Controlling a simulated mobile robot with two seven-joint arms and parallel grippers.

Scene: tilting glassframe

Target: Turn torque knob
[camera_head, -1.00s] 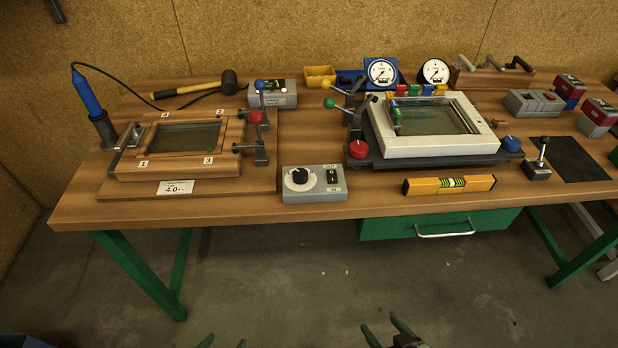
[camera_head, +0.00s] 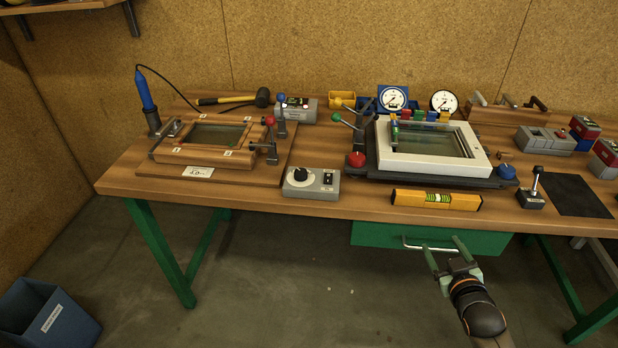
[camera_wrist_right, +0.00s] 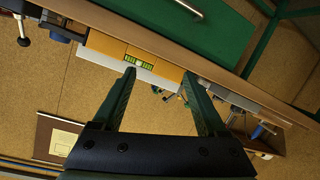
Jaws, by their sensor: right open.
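A black round knob (camera_head: 301,174) sits on a small grey control box (camera_head: 312,190) with a black switch at its right. The box stands at the table's front edge, between the wooden frame jig and the white window frame. I cannot read the knob's markings. My right gripper (camera_head: 441,246) is open and empty, in front of the green drawer, to the right of and below the box. Its two spread fingers also show in the right wrist view (camera_wrist_right: 159,75). My left gripper is not in view.
A yellow spirit level (camera_head: 437,199) lies along the front edge, and the green drawer (camera_head: 425,238) hangs below. A red knob (camera_head: 356,159) stands close right of the box. The wooden jig (camera_head: 160,155) is to its left. The air before the table is free at left.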

